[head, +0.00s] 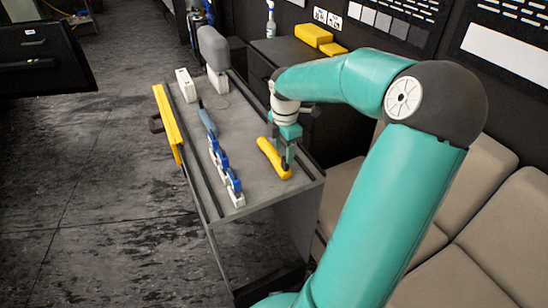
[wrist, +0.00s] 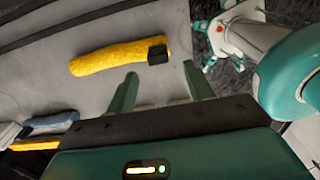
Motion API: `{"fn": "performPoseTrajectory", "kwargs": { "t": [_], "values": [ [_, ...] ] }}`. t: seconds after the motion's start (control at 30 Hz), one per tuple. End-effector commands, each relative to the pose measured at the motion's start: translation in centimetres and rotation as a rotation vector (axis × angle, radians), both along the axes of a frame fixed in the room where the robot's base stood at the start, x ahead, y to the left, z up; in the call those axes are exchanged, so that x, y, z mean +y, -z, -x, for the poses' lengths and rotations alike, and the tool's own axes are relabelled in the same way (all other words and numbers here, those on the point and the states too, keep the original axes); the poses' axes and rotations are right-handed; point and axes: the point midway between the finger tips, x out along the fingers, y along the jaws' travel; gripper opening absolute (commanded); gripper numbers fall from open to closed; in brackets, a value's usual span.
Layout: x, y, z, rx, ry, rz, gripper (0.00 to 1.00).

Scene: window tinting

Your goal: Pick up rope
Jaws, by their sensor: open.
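A yellow, long, rounded piece (head: 271,156) lies on the grey cart top near its right edge. It is the likeliest rope, but I cannot make out strands. In the wrist view the yellow piece (wrist: 105,57) shows a black end on its right. My gripper (head: 287,160) points down over the cart, right beside the yellow piece. In the wrist view the two green fingers of my gripper (wrist: 160,75) are spread apart with nothing between them. The yellow piece lies just beyond the fingertips, not between them.
The cart top (head: 232,105) also carries a row of blue and white pieces (head: 224,165), a grey-blue handled tool (head: 207,121), a white box (head: 186,85) and a grey upright object (head: 214,47). A yellow bar (head: 168,118) runs along the left edge. Beige seats (head: 490,215) stand at right.

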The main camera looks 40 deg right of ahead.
Motion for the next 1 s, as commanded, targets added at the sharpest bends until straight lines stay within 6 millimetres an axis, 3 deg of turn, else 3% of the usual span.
{"fn": "performPoseTrajectory", "kwargs": {
  "t": [0.3,0.6,0.87,1.0],
  "values": [
    [-0.6,4.4,0.0,0.001,-0.002,-0.004,0.53],
    [-0.6,4.9,0.0,0.000,-0.001,-0.001,0.53],
    [-0.6,4.9,0.0,0.000,-0.001,-0.001,0.02],
    [-0.6,4.9,0.0,0.000,-0.001,-0.001,0.00]
  ]
}}
